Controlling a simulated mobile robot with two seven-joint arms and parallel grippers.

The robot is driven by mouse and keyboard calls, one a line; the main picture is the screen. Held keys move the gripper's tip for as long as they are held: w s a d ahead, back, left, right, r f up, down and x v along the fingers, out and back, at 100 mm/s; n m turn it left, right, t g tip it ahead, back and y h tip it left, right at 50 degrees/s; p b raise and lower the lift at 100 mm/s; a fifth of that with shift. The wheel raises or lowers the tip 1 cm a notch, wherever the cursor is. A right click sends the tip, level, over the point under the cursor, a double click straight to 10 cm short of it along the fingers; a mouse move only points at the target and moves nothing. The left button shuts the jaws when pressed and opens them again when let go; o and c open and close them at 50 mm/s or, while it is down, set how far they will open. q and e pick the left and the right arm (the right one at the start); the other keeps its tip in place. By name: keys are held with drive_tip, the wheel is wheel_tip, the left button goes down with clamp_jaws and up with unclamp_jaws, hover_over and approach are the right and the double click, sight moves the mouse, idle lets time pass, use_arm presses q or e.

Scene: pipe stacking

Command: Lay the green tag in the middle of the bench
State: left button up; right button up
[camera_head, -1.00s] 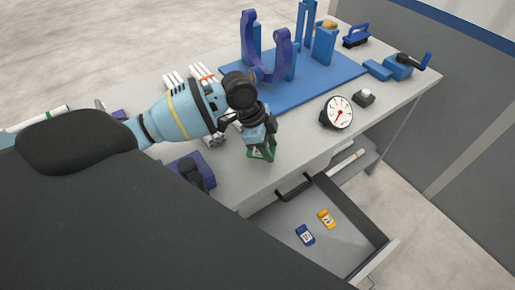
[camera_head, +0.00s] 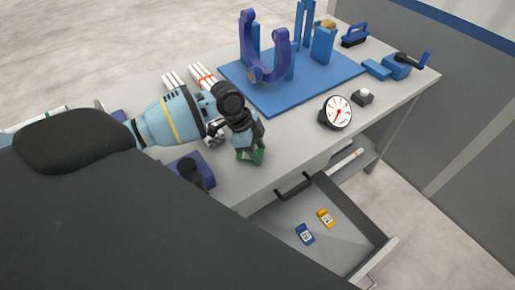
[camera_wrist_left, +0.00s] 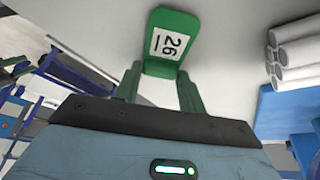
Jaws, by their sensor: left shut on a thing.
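In the head view my left gripper (camera_head: 250,156) points down over the front part of the grey bench (camera_head: 285,150). Green shows at its tips there, but I cannot tell tag from fingers, nor whether the tag touches the bench. My right gripper is not in view.
A blue base plate (camera_head: 285,98) with upright holders fills the back middle. White pipes (camera_head: 203,78) lie left of it. A round gauge (camera_head: 336,113) stands to the right.

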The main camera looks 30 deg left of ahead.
use_arm(q)
drive_tip(key=shift+f, duration=0.15)
drive_tip(key=o, duration=0.9)
drive_tip(key=shift+o, duration=0.2)
drive_tip(key=v, duration=1.2)
drive_tip(key=shift+p, duration=0.35)
drive_tip(key=shift+s+a, duration=0.1)
